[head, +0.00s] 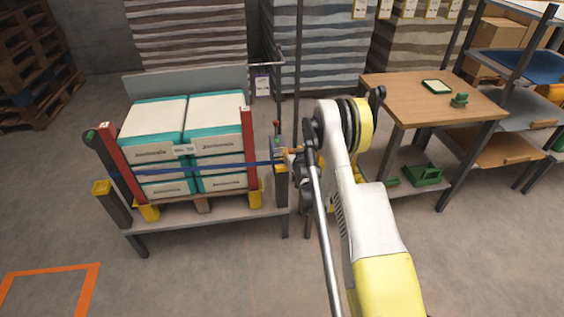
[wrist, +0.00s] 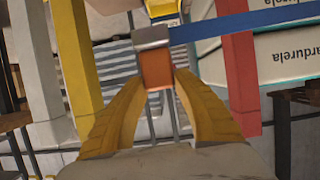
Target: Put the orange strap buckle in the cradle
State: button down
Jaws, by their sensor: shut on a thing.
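The orange strap buckle (wrist: 157,70) is between the two yellow fingers of my gripper (wrist: 158,88) in the wrist view. A grey metal end piece (wrist: 151,38) sits on the buckle, and a blue strap (wrist: 250,24) runs from it across the stacked sacks. In the head view my gripper (head: 285,160) is at the right end of the blue strap (head: 225,165), beside the dark post (head: 281,188) right of the load. The arm partly hides this spot. I cannot clearly make out the cradle in either view.
Teal-and-white sacks (head: 215,108) stand on a pallet between red uprights (head: 249,150) with yellow feet. A wooden table (head: 420,92) with small green items stands to the right. Grey sack stacks (head: 315,45) fill the back. The floor in front is clear.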

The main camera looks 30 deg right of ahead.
jog(key=b, duration=0.3)
send_over(280, 152)
jog(key=s, duration=0.4)
notch_tip(280, 152, down, 6)
jog(key=f+b, duration=0.1)
jog(key=f, duration=0.1)
jog(key=f+b, duration=0.1)
jog(key=f, duration=0.1)
jog(key=shift+w+a+b, duration=0.2)
jog(key=shift+a+b, duration=0.1)
jog(key=shift+a, duration=0.1)
jog(key=shift+r, duration=0.15)
jog(key=c, duration=1.1)
grip_release()
jog(key=shift+o, duration=0.2)
